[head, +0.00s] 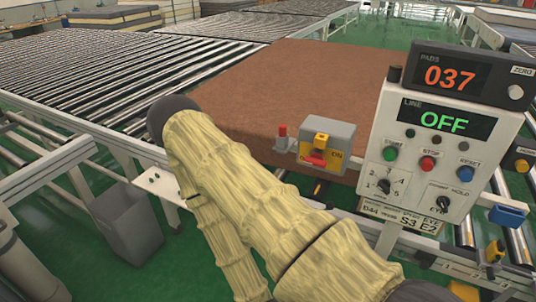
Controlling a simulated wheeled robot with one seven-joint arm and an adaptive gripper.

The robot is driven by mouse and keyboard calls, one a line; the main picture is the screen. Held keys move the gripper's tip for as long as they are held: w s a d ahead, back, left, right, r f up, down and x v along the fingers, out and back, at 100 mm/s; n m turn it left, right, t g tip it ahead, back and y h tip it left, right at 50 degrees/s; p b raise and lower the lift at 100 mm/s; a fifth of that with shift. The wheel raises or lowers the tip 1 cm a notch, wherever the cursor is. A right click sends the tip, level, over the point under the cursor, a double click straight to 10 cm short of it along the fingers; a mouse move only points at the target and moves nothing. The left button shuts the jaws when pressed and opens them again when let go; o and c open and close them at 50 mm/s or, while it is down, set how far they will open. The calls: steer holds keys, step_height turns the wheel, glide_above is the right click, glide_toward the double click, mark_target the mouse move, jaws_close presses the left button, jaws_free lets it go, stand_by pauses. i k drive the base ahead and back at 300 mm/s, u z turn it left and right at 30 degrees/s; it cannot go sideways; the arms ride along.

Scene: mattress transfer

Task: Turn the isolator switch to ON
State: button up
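The isolator switch (343,133) is a grey box with a yellow face, fixed at the front edge of the conveyor, right of the picture's centre. Its red handle (316,159) sits low on the yellow face, and ON is printed to its right. The lettering on the left of the face is too small to read surely. The handle's exact angle is hard to tell. A yellow piece (321,138) stands above the handle. My sleeved arm crosses the lower middle, left of and below the switch. My gripper is not in view.
A control panel (405,150) stands right of the switch; its line display (440,119) reads OFF. A counter above (450,76) reads 037. A red-topped post (282,136) stands close left of the switch. A brown mattress (310,80) lies behind. A grey bin (125,225) stands at left.

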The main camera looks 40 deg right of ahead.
mark_target(316, 159)
steer(key=u, duration=1.5)
steer(key=i, duration=0.85)
steer(key=z, duration=3.8)
steer(key=i, duration=0.5)
steer(key=u, duration=0.15)
steer(key=k, duration=0.3)
steer(key=z, duration=0.7)
